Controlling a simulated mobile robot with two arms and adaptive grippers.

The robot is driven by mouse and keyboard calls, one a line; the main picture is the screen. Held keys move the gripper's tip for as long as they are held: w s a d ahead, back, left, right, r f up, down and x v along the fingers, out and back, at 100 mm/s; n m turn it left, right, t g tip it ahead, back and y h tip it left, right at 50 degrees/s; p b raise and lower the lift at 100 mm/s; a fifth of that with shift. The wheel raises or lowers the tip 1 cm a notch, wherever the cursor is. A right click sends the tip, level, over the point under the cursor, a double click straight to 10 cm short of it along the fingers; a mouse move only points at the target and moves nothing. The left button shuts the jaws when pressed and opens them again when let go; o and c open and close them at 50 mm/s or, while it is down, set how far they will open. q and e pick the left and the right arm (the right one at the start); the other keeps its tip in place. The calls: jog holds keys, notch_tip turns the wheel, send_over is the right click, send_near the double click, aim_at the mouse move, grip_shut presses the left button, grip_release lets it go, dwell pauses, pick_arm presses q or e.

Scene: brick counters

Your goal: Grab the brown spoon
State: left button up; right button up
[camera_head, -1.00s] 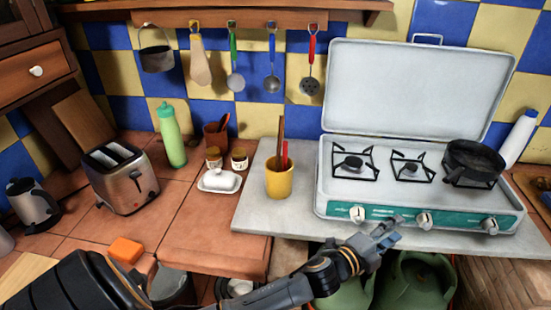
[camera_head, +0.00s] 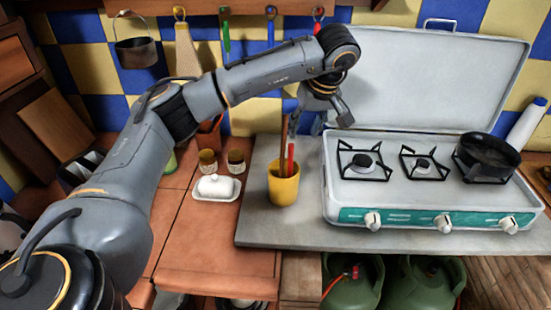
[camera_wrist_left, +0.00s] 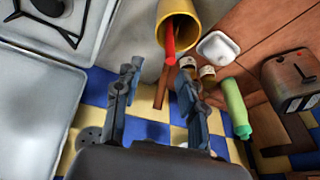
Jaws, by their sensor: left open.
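The brown spoon stands in a yellow cup (camera_head: 284,188), and only its brown handle (camera_head: 284,140) shows above the rim. A red-handled utensil (camera_head: 291,158) stands beside it in the same cup. In the left wrist view the brown handle (camera_wrist_left: 161,86) appears between the two open fingers (camera_wrist_left: 158,74), with the yellow cup (camera_wrist_left: 177,22) beyond. I cannot tell whether a finger touches the handle. The spoon's lower end is hidden in the cup. My right gripper is out of view.
A gas stove (camera_head: 420,180) with its lid raised stands right of the cup, with a black pan (camera_head: 487,152) on it. A butter dish (camera_head: 216,188) and two small jars are left of the cup. The counter in front of the cup is clear.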

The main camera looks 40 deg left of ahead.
aim_at(284, 146)
pick_arm(q)
jog(key=shift+y, duration=0.5)
jog(key=a+f, duration=0.1)
jog(key=f, duration=0.1)
jog(key=a+f, duration=0.2)
jog(key=w+a+f+p, duration=0.1)
jog(key=a+f, duration=0.1)
jog(key=shift+a, duration=0.25)
jog(key=p+x, duration=0.2)
jog(key=x, duration=0.2)
jog(key=shift+f, duration=0.4)
jog(key=shift+w+a+f, duration=0.1)
jog(key=shift+f, duration=0.1)
grip_shut()
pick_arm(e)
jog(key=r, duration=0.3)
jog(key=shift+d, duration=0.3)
